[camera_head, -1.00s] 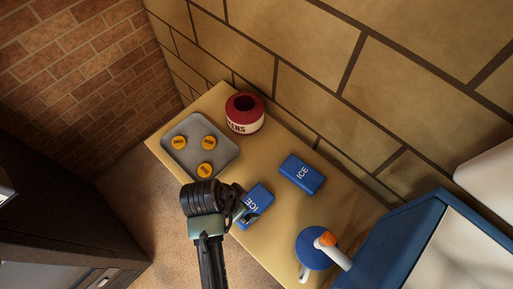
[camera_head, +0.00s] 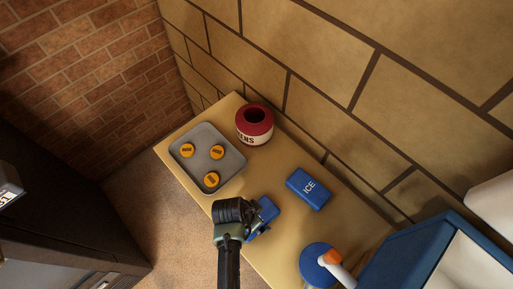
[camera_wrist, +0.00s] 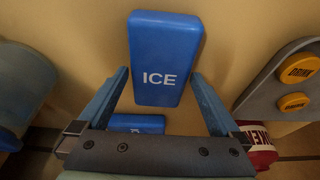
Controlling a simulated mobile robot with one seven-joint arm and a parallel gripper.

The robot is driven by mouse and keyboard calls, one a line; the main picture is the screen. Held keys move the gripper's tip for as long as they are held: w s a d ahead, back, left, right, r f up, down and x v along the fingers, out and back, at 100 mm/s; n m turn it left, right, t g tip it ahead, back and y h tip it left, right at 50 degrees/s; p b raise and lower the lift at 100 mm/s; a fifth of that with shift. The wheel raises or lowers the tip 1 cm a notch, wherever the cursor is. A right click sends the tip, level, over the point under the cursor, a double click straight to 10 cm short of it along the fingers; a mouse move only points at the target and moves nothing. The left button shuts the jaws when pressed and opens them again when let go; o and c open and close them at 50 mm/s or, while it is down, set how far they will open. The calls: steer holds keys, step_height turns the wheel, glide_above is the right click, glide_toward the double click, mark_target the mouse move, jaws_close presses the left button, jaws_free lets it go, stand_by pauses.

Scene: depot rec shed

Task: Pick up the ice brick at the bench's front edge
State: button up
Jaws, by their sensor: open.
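The ice brick at the bench's front edge (camera_head: 269,209) is blue and lies flat, mostly hidden by my gripper in the head view. In the wrist view this brick (camera_wrist: 164,55) shows its white ICE label, with the open fingers on either side of its lower part. My gripper (camera_head: 260,226) is open and holds nothing; in the wrist view its blue fingers (camera_wrist: 160,76) stand apart. I cannot tell whether the fingers touch the brick or how high they are. A second ice brick (camera_head: 309,188) lies farther back; its edge shows behind the gripper body (camera_wrist: 137,122).
A grey tray (camera_head: 233,158) with orange discs lies on the bench (camera_head: 282,236) at the left. A red and white pot (camera_head: 254,124) stands by the wall. A blue round object with an orange-tipped white handle (camera_head: 317,262) and a blue box (camera_head: 427,243) are at the right.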

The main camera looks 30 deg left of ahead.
steer(key=shift+c, duration=0.2)
steer(key=c, duration=1.2)
steer(key=shift+c, duration=1)
steer(key=shift+r, duration=0.15)
